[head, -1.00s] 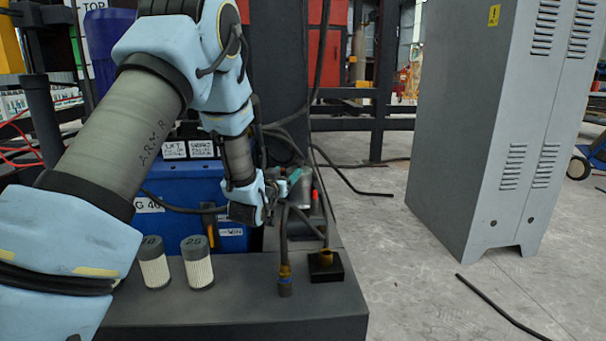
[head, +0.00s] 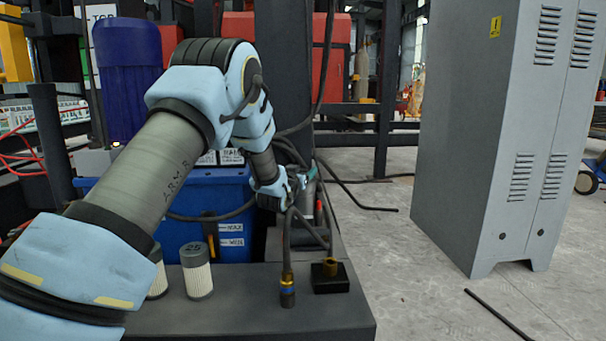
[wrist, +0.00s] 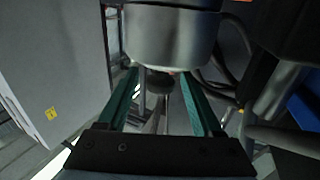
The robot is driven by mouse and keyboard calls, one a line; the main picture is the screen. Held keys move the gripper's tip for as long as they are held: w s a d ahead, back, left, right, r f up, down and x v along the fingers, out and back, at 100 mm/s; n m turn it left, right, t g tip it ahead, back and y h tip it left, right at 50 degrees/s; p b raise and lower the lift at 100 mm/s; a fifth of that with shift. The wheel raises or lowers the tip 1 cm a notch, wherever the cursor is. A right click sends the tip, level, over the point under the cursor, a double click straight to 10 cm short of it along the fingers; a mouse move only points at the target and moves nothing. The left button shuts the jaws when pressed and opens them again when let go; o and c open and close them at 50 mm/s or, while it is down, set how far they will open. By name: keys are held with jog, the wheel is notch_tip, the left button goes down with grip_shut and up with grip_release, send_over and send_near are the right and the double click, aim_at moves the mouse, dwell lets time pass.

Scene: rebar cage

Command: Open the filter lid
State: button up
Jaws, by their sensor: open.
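A grey metal cylinder (wrist: 172,35), which looks like the filter housing or its lid, fills the top middle of the wrist view. My gripper (wrist: 163,78) is open, with its two green fingers spread beneath the cylinder's near end. Whether they touch it I cannot tell. In the head view my gripper (head: 300,180) is at the far end of the bench, beside a small grey cylindrical part (head: 311,170). My wrist and hoses partly hide that spot, and the lid's edge is not clear.
White filter cartridges (head: 197,275) with dark caps stand on the dark bench (head: 235,318). A hose with a brass end (head: 287,288) and a black block with a brass fitting (head: 329,275) are at the right. A blue box (head: 226,225) stands behind. A grey cabinet (head: 480,150) stands right.

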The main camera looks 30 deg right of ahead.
jog(key=shift+c, duration=0.3)
grip_shut()
dwell(1.1)
